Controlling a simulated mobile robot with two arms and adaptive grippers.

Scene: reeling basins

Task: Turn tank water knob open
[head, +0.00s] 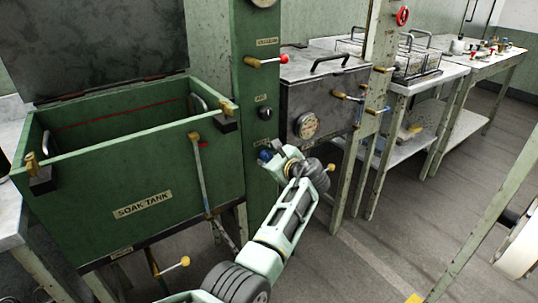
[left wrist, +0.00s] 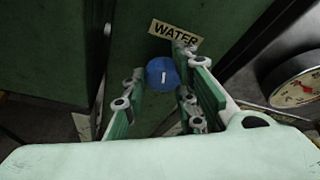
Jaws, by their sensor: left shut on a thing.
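The blue water knob (head: 264,155) is on the green column right of the soak tank (head: 150,170). In the left wrist view the round knob (left wrist: 161,72) lies between my fingers, under a label reading WATER (left wrist: 175,36). A short white mark on its face stands nearly upright, tilted slightly. My left gripper (head: 271,153) is shut on the knob, with one finger on each side of it. In the head view the gripper and wrist hide part of the knob and its label. My right gripper is not in view.
A grey metal box (head: 325,95) with a gauge (head: 307,125) stands close right of my left gripper. The tank's lid (head: 95,45) is up. Tables line the back right; the floor at right is largely open.

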